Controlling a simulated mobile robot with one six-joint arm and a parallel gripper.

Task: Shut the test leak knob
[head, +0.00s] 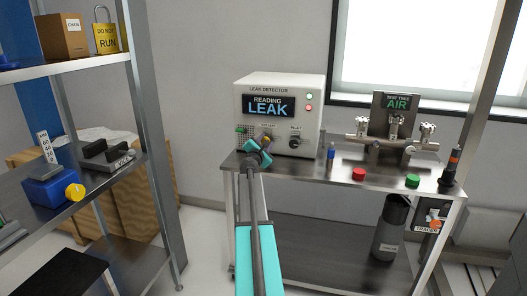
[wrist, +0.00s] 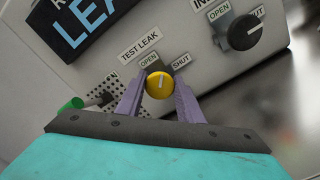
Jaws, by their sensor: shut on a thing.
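The test leak knob (wrist: 159,85) is a small yellow round knob with a pale pointer line, on the leak detector's front under the TEST LEAK label. In the wrist view its line stands about upright, between the OPEN and SHUT marks. My gripper (wrist: 159,88) is shut on the knob, one grey-purple finger on each side. In the head view my gripper (head: 258,154) is at the lower front of the leak detector (head: 279,85) and hides part of the knob area. The detector's screen (head: 268,106) reads LEAK.
A black inlet knob (wrist: 245,32) sits right of the test leak knob. A green-tipped plug (wrist: 72,104) is to its left. Shelves (head: 95,60) stand at left.

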